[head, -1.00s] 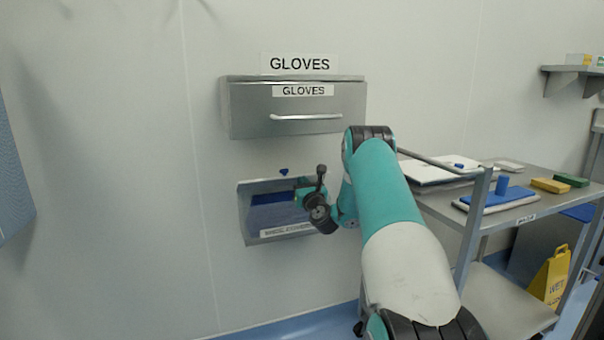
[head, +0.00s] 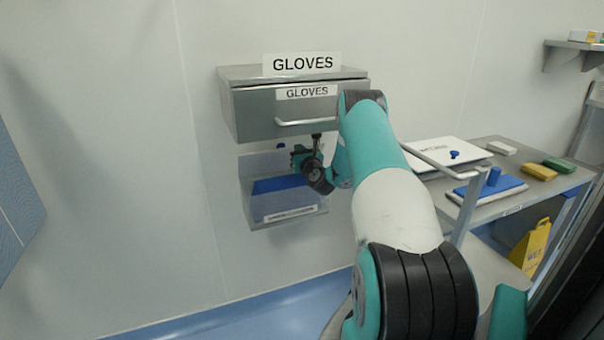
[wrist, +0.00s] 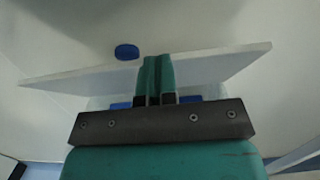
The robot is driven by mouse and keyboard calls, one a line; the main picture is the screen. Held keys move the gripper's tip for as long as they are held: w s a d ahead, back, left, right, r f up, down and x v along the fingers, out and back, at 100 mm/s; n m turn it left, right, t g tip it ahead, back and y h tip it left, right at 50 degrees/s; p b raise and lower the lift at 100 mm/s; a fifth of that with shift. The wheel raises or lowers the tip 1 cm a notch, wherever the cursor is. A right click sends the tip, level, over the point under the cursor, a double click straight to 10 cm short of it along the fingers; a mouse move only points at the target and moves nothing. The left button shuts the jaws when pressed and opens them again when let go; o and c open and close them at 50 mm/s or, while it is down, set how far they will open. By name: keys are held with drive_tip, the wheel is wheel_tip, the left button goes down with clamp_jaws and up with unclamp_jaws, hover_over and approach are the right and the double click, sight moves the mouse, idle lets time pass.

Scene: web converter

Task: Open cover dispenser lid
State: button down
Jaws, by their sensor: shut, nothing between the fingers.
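The cover dispenser (head: 290,215) is a clear wall box with blue contents, below the gloves unit. A pale, see-through panel, apparently its lid (wrist: 225,62), crosses the wrist view at a slant. A small blue knob (wrist: 126,51) shows at its upper side, and also in the head view (head: 281,146). My gripper (wrist: 155,75) has its teal fingers together and empty, just right of the knob in the wrist view. In the head view my gripper (head: 298,156) is at the dispenser's upper right. I cannot tell whether it touches the lid, or how far the lid is tilted.
The steel gloves unit (head: 255,112) with a bar handle hangs just above my gripper, leaving little room there. A steel cart (head: 490,225) with a blue pad (head: 488,190) and colored blocks stands at right. Bare wall (head: 120,180) is free at left.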

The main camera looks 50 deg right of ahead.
drive_tip(key=shift+w+d+r, duration=0.2)
drive_tip(key=shift+r, duration=0.1)
idle(0.4)
